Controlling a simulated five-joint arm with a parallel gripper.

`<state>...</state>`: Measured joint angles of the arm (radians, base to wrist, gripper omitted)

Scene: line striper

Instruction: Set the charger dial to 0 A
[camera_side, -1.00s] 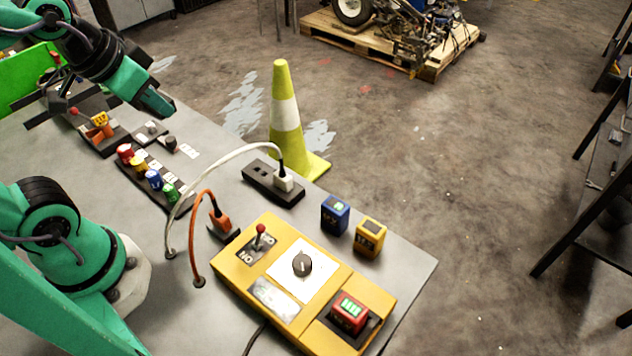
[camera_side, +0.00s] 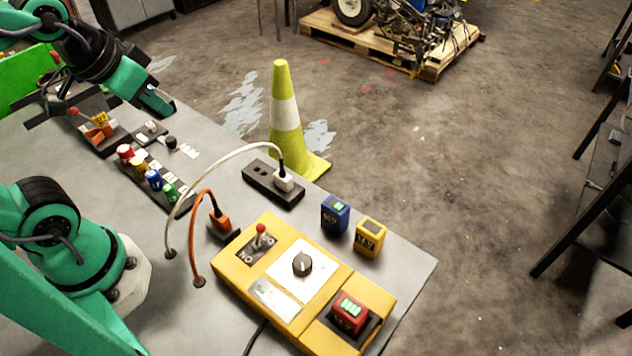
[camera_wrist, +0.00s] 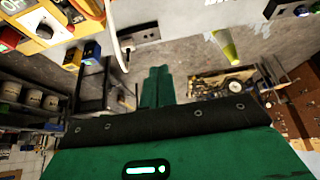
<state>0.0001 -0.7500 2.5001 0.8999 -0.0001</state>
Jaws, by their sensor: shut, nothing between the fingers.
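The charger (camera_side: 236,273) is a yellow box on the front right of the grey table. Its black round dial (camera_side: 302,264) sits on a white plate, with a light pointer mark; the scale is too small to read. In the wrist view the dial (camera_wrist: 44,31) shows at the top left. A red-tipped toggle lever (camera_side: 261,229) stands beside the dial, and a red battery (camera_side: 349,312) sits in the charger's bay. My gripper (camera_side: 165,112) is shut and empty, above the far left of the table, well away from the charger. In the wrist view its green fingers (camera_wrist: 158,72) lie together.
Blue (camera_side: 335,214) and yellow (camera_side: 370,237) batteries stand behind the charger. An orange plug (camera_side: 219,222) and a power strip (camera_side: 262,182) with a white plug and looping cables lie between. Coloured knobs (camera_side: 153,178) and a traffic cone (camera_side: 284,118) are near.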

